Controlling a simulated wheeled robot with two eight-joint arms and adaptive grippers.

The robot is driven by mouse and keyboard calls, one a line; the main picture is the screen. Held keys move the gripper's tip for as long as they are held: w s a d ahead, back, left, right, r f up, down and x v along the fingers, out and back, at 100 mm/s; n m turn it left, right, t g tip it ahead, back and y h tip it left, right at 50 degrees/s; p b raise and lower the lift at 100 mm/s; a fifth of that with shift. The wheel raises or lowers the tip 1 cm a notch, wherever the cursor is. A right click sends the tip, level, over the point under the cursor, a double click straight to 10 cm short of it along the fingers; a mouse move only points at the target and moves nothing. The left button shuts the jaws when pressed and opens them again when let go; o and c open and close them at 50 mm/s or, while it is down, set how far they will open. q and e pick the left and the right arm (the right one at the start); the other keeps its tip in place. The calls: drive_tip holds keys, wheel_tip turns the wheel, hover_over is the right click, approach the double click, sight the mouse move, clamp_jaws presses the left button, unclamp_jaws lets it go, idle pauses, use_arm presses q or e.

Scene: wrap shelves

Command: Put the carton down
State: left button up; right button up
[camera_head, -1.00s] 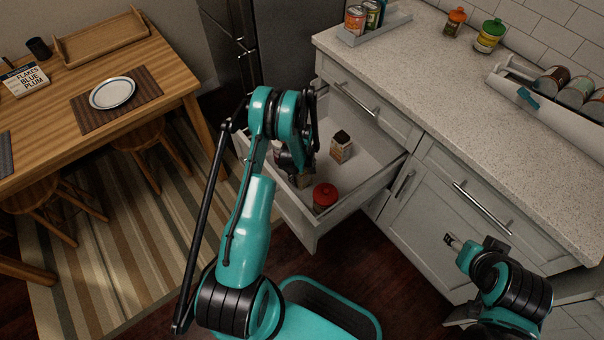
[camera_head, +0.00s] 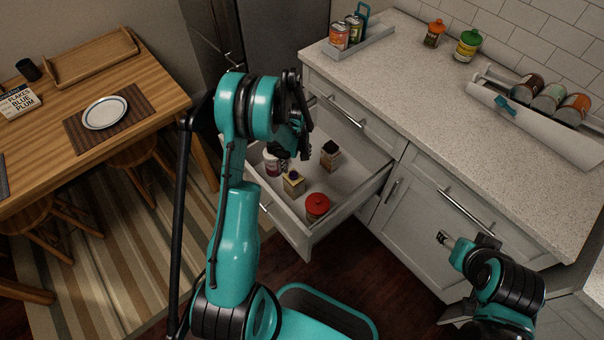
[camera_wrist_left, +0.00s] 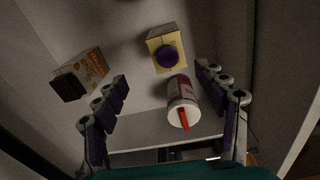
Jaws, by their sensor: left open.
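A yellow carton with a purple cap (camera_head: 293,182) stands in the open drawer. It also shows in the left wrist view (camera_wrist_left: 164,50), upright on the drawer floor. A second carton, orange and white with a dark cap (camera_head: 330,154), stands behind it to the right and shows at the left of the wrist view (camera_wrist_left: 84,74). My left gripper (camera_head: 291,150) is above the drawer, empty, its fingers spread wide (camera_wrist_left: 162,80) and apart from the cartons. My right gripper (camera_head: 446,239) is in front of the lower cabinet; its jaw state is unclear.
The drawer (camera_head: 286,219) also holds a red-lidded jar (camera_head: 317,206) and a white-and-red container (camera_head: 272,164), which lies between the fingers in the wrist view (camera_wrist_left: 182,100). The counter (camera_head: 415,88) borders the drawer's right. A wooden table (camera_head: 150,75) stands left.

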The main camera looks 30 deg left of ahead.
use_arm(q)
drive_tip(key=s+d+r+m+t, duration=0.2)
drive_tip(key=s+d+r+m, duration=0.15)
drive_tip(key=r, duration=0.65)
drive_tip(key=s+d+r+m+t, duration=0.15)
drive_tip(key=d+r, duration=0.25)
drive_tip(key=r, duration=0.5)
drive_tip(key=s+d+r+m+t, duration=0.1)
drive_tip(key=s+d+r+m, duration=0.2)
drive_tip(key=s, duration=0.4)
drive_tip(key=s+d+r+m+t, duration=0.2)
drive_tip(key=s+d+r+m, duration=0.2)
drive_tip(key=s, duration=0.3)
drive_tip(key=shift+s+r+m, duration=0.3)
drive_tip(key=shift+s+r, duration=0.05)
drive_tip(key=shift+r, duration=0.15)
